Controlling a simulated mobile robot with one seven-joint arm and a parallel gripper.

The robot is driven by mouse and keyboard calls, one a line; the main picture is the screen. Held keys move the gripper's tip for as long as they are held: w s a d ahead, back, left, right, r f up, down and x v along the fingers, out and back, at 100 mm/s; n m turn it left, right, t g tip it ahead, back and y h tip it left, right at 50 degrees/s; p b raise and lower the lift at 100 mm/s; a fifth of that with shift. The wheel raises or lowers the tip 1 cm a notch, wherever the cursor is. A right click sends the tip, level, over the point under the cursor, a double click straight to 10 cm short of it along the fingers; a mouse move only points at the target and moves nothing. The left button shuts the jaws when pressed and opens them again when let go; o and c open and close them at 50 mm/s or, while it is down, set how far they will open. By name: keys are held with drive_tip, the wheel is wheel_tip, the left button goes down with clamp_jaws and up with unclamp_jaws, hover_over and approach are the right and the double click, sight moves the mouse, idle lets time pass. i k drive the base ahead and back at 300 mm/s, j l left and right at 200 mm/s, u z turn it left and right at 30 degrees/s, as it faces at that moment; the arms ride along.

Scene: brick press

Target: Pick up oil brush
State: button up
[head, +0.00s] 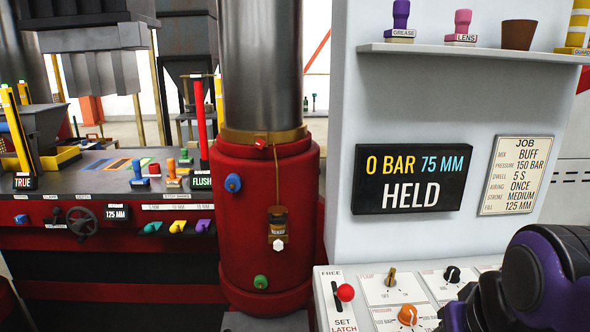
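I cannot pick out an oil brush for certain in the head view. Several small knob-handled pieces stand on the grey bench top at the left, among them a blue one (138,178) and an orange one (172,172). A purple-handled piece marked GREASE (401,18) and a pink-handled piece marked LENS (463,25) stand on the shelf at the upper right. A purple and black part of my arm fills the lower right corner. My gripper's fingers do not show.
A red press cylinder (262,195) stands in the middle, with a small tagged item (277,226) hanging on its front. The shelf (480,52) also holds a brown pot (518,34). A display (412,180) reads HELD. Below is a white control panel (375,318) with a red-knobbed lever (345,292).

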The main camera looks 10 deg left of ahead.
sight(173, 182)
drive_tip(key=k, duration=0.45)
drive_tip(key=k+z, duration=0.1)
drive_tip(key=z, duration=0.4)
drive_tip(key=k+z, duration=0.1)
drive_tip(key=z, duration=0.35)
drive_tip(key=j+z, duration=0.35)
drive_tip(key=j, duration=1.35)
drive_tip(key=k+j, duration=0.15)
drive_tip(key=j, duration=2.1)
drive_tip(key=k, duration=0.05)
